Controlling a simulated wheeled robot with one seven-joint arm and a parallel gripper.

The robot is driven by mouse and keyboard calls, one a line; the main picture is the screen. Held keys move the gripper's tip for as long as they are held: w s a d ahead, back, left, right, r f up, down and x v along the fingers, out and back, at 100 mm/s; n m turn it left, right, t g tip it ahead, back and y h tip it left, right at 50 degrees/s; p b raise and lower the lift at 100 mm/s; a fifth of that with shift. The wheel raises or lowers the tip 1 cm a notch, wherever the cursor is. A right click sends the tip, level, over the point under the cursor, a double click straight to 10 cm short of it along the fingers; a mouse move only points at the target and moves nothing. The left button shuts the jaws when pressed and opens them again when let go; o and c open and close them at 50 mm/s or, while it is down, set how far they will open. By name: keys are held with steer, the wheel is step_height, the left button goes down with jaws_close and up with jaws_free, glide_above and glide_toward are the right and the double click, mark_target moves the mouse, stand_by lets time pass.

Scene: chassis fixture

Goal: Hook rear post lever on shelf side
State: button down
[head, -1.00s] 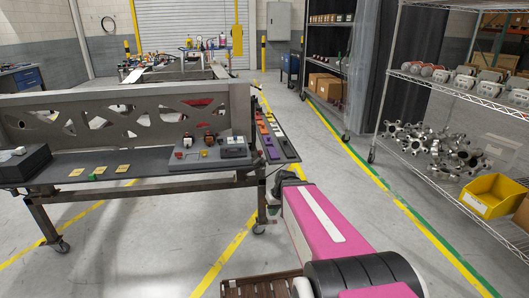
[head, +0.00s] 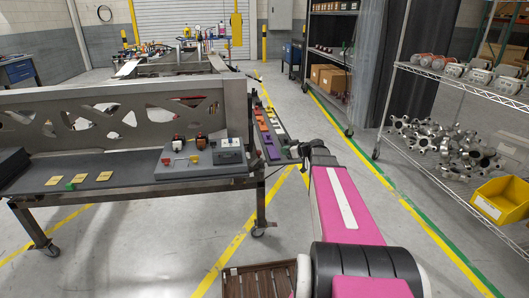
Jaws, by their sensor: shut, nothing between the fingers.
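The chassis fixture's perforated metal side plate (head: 110,118) stands on a wheeled steel table. At its right end, on the side facing the wire shelf, a dark side ledge (head: 288,157) carries purple, orange, red and pale pieces. I cannot make out which part is the rear post lever. My gripper (head: 298,152) is at the far end of my pink arm, beside the ledge's near right end. It is small and dark here; it looks empty, and I cannot tell whether it touches the ledge.
A grey board (head: 205,160) with small red-topped parts and a grey box (head: 229,151) lies on the table's front ledge. The wire shelf (head: 455,90) with metal parts and a yellow bin (head: 500,199) stands at right.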

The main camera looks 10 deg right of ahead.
steer(key=shift+w, duration=0.1)
steer(key=x, duration=1.4)
steer(key=w+n+g+y, duration=0.1)
steer(key=a+n+g+y, duration=0.1)
steer(key=n, duration=0.1)
steer(key=shift+w+g, duration=0.4)
steer(key=shift+w+a, duration=0.25)
steer(key=shift+a, duration=0.25)
